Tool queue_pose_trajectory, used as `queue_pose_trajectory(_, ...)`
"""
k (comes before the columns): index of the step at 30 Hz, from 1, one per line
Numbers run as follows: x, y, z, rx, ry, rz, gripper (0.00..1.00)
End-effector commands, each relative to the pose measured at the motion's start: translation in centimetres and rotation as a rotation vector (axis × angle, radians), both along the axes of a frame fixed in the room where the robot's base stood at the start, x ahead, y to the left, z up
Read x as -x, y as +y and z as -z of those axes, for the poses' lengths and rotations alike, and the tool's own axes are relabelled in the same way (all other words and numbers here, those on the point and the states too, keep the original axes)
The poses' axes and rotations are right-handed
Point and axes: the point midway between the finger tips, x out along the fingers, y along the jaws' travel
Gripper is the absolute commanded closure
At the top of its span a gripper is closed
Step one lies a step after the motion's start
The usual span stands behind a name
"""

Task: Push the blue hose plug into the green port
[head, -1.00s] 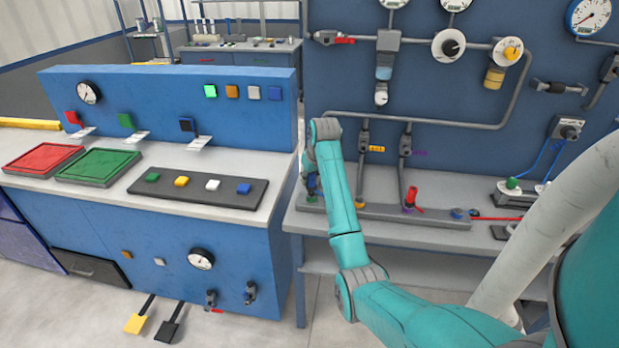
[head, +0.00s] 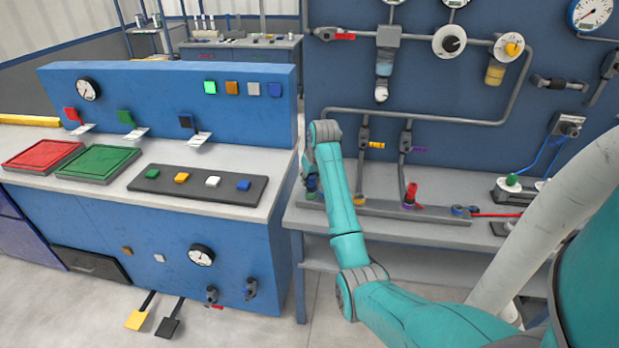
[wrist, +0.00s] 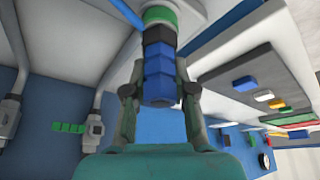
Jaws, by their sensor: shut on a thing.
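The blue plug (wrist: 160,84) is held between the two fingers of my gripper (wrist: 160,92) in the wrist view. Its dark collar points at the green port (wrist: 159,14) and lines up with it. The collar meets the green ring or sits very close to it; I cannot tell how deep it is. A blue hose (wrist: 128,12) runs beside the green ring. In the head view my gripper (head: 312,186) is low at the left end of the pipe bench, partly hidden by my arm.
A red hose lies at the right. Upright pipes stand close to the right of my arm. A button console (head: 200,185) stands at the left.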

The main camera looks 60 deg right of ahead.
Motion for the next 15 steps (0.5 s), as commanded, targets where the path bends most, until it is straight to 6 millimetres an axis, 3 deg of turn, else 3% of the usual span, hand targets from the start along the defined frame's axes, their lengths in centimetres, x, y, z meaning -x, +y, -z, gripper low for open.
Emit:
queue_pose_trajectory(1,-0.02,-0.01,-0.07,0.000,-0.001,0.000,1.00)
queue_pose_trajectory(2,-0.02,-0.02,-0.07,0.000,-0.001,0.000,0.67)
queue_pose_trajectory(5,-0.02,-0.02,-0.08,0.000,-0.001,0.000,0.45)
queue_pose_trajectory(15,0.06,0.03,-0.33,0.001,-0.002,0.000,0.45)
